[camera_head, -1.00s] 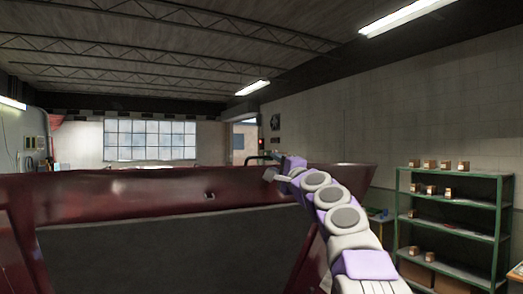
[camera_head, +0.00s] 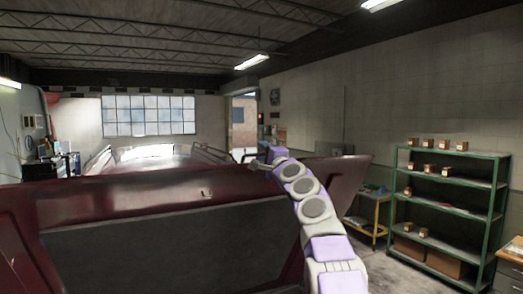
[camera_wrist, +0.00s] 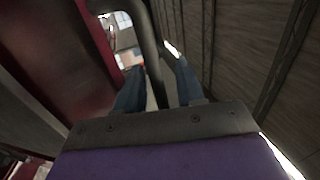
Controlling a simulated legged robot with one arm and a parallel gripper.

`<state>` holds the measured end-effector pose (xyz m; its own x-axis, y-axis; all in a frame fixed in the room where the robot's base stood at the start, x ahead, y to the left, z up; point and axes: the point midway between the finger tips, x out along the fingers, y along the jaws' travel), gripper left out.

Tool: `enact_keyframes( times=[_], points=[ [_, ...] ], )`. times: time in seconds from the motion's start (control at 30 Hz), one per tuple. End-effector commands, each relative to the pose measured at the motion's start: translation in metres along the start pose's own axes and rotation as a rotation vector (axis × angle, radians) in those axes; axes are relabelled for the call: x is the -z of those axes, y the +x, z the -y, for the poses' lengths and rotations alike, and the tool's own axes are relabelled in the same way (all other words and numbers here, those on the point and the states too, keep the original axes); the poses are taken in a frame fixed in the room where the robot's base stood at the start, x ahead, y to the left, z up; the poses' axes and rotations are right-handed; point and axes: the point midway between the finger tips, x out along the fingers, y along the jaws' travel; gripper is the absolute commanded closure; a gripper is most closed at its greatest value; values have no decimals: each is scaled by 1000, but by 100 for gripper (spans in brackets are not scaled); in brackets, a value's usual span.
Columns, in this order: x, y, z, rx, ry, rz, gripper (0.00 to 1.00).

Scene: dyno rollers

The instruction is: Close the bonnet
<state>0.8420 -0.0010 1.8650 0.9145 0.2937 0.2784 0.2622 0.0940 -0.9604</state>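The bonnet (camera_head: 150,245) is dark red with a grey underside facing me. It stands raised and tilted across the lower left of the head view, with the car's body (camera_head: 160,165) showing beyond its top edge. My arm reaches up from the lower right, and my gripper (camera_head: 261,163) is at the bonnet's top edge, right of the middle. In the wrist view, my gripper (camera_wrist: 157,75) is open, with a gap between its two fingers. Red bodywork (camera_wrist: 85,60) lies to its left. I cannot tell whether the fingers touch the bonnet.
A green shelf (camera_head: 447,207) with several small boxes stands at the right. A yellow-legged table (camera_head: 374,212) stands left of it. Some floor (camera_head: 375,262) shows between the bonnet and the shelf.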

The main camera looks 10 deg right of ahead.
Motion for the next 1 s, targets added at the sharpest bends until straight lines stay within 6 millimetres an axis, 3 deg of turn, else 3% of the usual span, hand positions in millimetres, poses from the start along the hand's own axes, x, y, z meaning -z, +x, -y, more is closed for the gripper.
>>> enact_keyframes(
  times=[0.23,0.63,1.0],
  points=[
    [-10,3,-1,-2,-4,4,63],
    [-4,2,-2,-2,-1,3,100],
    [2,1,-4,-3,1,-3,100]
  ],
)
